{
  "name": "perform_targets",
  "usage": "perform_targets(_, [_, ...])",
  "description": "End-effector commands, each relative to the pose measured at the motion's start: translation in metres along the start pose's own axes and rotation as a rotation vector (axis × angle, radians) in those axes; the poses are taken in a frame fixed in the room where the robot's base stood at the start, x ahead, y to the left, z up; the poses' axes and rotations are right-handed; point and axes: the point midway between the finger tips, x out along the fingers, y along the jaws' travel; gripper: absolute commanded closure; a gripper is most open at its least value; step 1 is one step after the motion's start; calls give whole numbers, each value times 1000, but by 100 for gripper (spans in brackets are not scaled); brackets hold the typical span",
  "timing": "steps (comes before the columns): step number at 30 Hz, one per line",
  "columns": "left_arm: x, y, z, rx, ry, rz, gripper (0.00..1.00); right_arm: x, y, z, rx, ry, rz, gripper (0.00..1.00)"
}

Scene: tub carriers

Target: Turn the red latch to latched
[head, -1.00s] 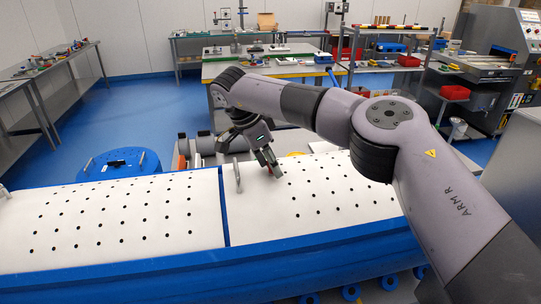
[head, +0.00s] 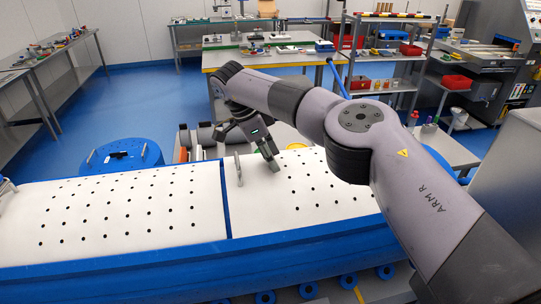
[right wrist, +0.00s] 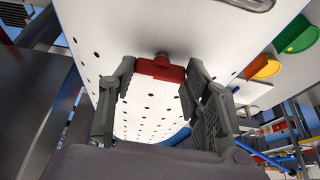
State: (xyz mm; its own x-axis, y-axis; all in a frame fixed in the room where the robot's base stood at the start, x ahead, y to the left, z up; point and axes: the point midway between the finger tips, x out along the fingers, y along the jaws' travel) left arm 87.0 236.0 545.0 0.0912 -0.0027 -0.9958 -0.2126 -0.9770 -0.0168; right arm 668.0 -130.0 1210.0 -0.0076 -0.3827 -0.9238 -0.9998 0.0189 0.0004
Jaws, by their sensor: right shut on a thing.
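In the head view my right gripper (head: 270,158) is at the far part of the right white panel (head: 300,215), to the right of a small upright handle (head: 238,168). The latch is hidden there. Whether it stands at latched cannot be told. My left gripper is not in view.
The panels lie in a long blue tub carrier (head: 130,275) across the front. A round blue lid (head: 122,157) stands behind it on the left. Benches, a shelf with red bins (head: 411,50) and a white side table (head: 450,150) stand farther back. Blue floor lies between.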

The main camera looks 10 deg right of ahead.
Motion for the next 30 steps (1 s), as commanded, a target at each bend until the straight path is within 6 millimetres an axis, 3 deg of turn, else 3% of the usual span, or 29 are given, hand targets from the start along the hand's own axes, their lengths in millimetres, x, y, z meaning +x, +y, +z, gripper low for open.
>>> perform_targets(10, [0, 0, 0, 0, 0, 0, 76, 0, 0, 0, 1, 0, -1, 36])
perform_targets(20, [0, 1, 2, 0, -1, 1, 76, -3, 0, -1, 1, 0, -1, 36])
perform_targets(23, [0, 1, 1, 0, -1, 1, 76, -14, -1, -6, 2, -1, -3, 36])
perform_targets(30, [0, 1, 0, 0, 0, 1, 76, -58, -1, -24, 4, 0, -4, 36])
